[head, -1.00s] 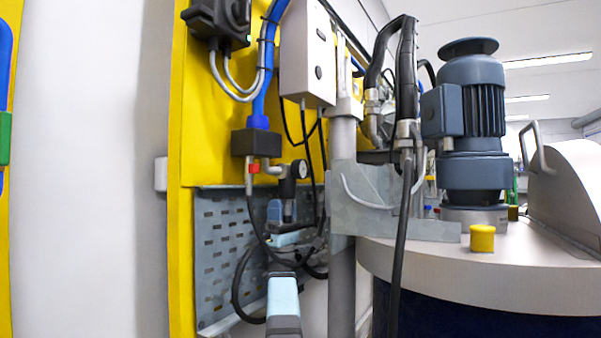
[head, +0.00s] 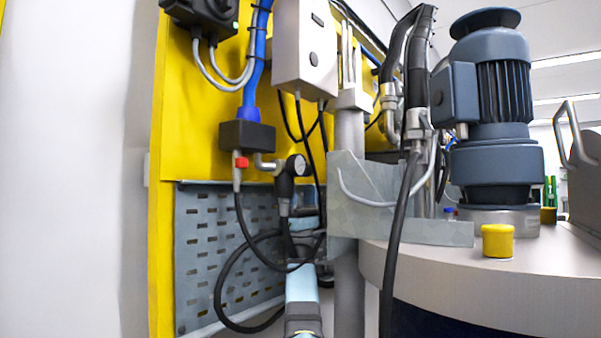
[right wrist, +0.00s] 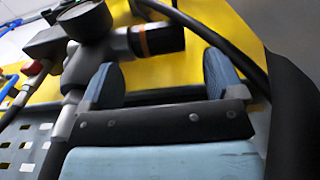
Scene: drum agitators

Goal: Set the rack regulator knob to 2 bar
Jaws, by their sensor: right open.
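The rack regulator with its round gauge (head: 298,165) hangs on the yellow rack panel in the head view. In the right wrist view the gauge (right wrist: 85,20) is at the upper left. The dark regulator knob (right wrist: 160,39), with an orange-brown ring, points right from the regulator body. My right gripper (right wrist: 158,62) is open, with its two blue fingers spread below the knob in that picture. The knob shows above the gap between them, and nothing is gripped. Whether a finger touches it I cannot tell. The gauge reading and knob scale are unreadable. My left gripper is out of view.
A black hose (head: 240,300) loops before the perforated grey plate (head: 200,250). A black cable (right wrist: 215,40) passes close to my right finger. A grey post (head: 349,200) and the drum lid (head: 480,280) with its blue-grey motor (head: 492,110) stand to the right.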

